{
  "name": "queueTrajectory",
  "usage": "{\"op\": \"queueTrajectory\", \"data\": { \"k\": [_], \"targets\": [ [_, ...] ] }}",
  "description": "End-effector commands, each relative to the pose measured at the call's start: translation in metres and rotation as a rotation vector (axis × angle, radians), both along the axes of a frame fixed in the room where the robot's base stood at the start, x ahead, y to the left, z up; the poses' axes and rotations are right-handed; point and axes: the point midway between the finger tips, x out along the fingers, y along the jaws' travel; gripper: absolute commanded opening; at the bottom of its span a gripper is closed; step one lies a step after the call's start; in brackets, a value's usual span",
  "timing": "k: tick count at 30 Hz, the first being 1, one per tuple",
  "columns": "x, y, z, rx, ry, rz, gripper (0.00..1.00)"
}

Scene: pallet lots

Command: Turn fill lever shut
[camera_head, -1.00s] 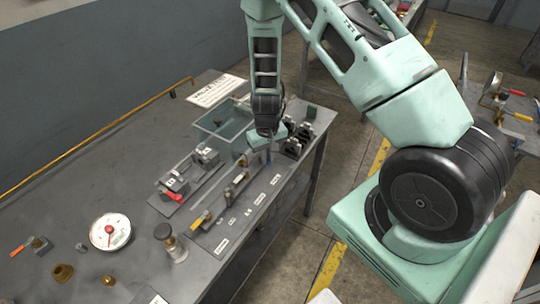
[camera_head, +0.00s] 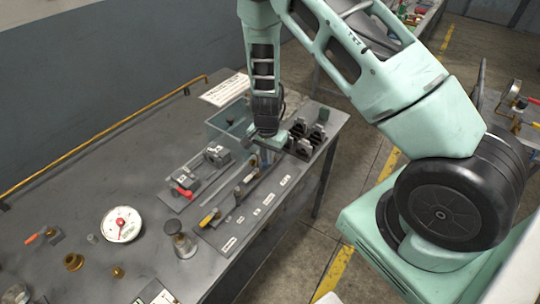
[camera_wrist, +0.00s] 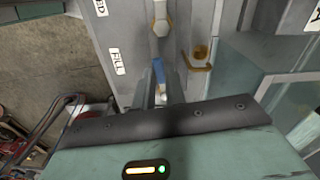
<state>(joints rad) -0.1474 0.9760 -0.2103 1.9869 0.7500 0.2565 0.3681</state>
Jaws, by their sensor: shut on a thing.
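The fill lever has a blue handle (camera_wrist: 159,71), seen in the wrist view beside a white label reading FILL (camera_wrist: 117,61) on the grey panel. My gripper (camera_wrist: 160,92) is shut on this handle, its two fingers on either side of it. The fingers hide part of the handle, so its exact angle is hard to tell. In the head view my gripper (camera_head: 264,156) reaches down to the far end of the labelled valve panel (camera_head: 232,226), and the fill lever is mostly hidden there.
A yellow-handled lever (camera_head: 209,217) and a red-handled lever (camera_head: 182,191) sit on the bench. A clear tank (camera_head: 226,122) stands close behind my gripper. A white dial gauge (camera_head: 121,225) and small brass parts (camera_head: 74,262) lie at the left. The bench middle-left is largely clear.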

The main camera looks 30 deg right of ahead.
Motion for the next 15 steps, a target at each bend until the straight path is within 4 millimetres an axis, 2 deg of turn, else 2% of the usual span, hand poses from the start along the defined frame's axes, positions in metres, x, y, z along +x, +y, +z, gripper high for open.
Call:
{"op": "queueTrajectory", "data": {
  "k": [6,15],
  "targets": [
    [0.0045,0.002,0.0011,0.0,-0.002,-0.104,0.0],
    [0.0068,0.0026,0.0009,0.0,-0.002,-0.162,0.0]
  ]
}}
